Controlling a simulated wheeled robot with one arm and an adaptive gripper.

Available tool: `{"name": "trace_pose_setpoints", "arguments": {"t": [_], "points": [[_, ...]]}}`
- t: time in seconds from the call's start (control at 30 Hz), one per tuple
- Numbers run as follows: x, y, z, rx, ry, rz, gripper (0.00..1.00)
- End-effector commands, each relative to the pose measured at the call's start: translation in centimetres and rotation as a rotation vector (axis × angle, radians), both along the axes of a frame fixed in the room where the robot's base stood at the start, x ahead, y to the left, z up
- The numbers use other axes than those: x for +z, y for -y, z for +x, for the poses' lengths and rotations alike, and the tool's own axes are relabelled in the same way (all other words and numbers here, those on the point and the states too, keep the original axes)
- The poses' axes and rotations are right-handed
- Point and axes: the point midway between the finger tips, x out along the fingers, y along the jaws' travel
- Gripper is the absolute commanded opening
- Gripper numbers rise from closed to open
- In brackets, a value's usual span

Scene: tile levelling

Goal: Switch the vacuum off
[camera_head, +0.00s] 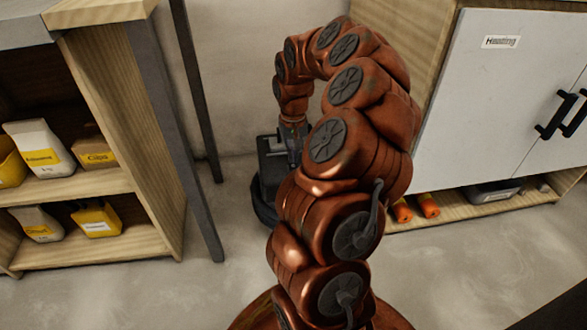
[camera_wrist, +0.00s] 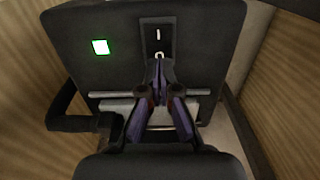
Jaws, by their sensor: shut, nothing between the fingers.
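The vacuum (camera_head: 268,180) is a dark box-shaped unit on the floor between the shelf and the cabinet, mostly hidden behind my arm in the head view. In the wrist view the vacuum's dark panel (camera_wrist: 210,50) fills the upper middle. It carries a lit green square light (camera_wrist: 101,47) and a black rocker switch (camera_wrist: 157,36) marked with a line at the top and a circle lower down. My gripper (camera_wrist: 158,86) is shut and empty, its tips at the lower end of the switch; I cannot tell whether they touch it. In the head view the fingertips are hidden.
A wooden shelf (camera_head: 70,187) with bags and yellow containers stands at the left, with dark metal legs (camera_head: 186,130) beside it. A cabinet with white doors (camera_head: 480,90) stands at the right. Orange rolls (camera_head: 427,205) lie on its bottom ledge. Floor is clear in front.

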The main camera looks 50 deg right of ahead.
Motion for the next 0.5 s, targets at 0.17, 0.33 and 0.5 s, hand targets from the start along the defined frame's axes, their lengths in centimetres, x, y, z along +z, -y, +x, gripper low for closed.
{"name": "trace_pose_setpoints", "arguments": {"t": [0.17, 0.33, 0.5], "points": [[-0.03, 0.00, 0.00, 0.000, 0.000, 0.000, 0.00], [-0.18, 0.00, 0.00, 0.000, 0.000, 0.000, 0.00], [-0.39, 0.01, 0.01, 0.000, 0.000, 0.000, 0.00]]}}
